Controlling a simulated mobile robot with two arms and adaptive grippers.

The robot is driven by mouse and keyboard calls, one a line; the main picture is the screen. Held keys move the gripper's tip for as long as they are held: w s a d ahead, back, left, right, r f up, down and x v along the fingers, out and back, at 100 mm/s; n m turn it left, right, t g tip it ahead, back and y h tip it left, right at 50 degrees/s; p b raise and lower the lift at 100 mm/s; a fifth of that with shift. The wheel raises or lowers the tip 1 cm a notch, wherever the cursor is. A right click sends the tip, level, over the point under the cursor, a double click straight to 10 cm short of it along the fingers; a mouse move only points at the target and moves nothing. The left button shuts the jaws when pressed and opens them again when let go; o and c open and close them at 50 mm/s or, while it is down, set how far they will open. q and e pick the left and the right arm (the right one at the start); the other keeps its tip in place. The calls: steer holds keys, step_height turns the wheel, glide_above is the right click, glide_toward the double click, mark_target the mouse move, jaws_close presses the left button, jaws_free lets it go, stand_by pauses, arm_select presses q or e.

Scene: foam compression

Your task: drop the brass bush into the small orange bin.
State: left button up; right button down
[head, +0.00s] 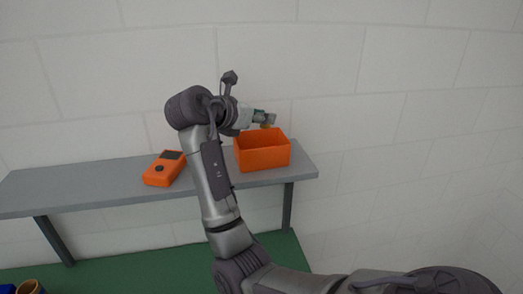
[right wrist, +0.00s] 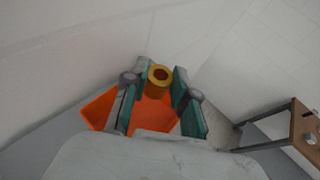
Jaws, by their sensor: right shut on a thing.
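The brass bush (right wrist: 159,77) is a yellow ring held between the fingertips of my right gripper (right wrist: 160,82) in the right wrist view. The small orange bin (head: 263,158) stands on the grey shelf (head: 100,181) near its right end. In the right wrist view the bin (right wrist: 98,109) lies below and behind the fingers. In the head view my right gripper (head: 268,119) is above the bin's back left rim, with the bush hard to make out there. My left gripper is not in view.
An orange handheld device (head: 164,169) with a dark screen lies on the shelf left of the bin, partly beside my arm. A white block wall stands behind the shelf. In the right wrist view a brown table (right wrist: 306,128) is at the right edge.

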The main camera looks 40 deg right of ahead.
mark_target(264, 128)
step_height(264, 128, down, 2)
steer(key=shift+f, duration=0.1)
steer(key=shift+d+f, duration=0.6)
steer(key=shift+f, duration=0.15)
steer(key=shift+a, duration=0.2)
steer(key=c, duration=1.4)
jaws_free()
steer(key=shift+a+r, duration=0.1)
steer(key=o, duration=0.6)
steer(key=shift+c, duration=0.2)
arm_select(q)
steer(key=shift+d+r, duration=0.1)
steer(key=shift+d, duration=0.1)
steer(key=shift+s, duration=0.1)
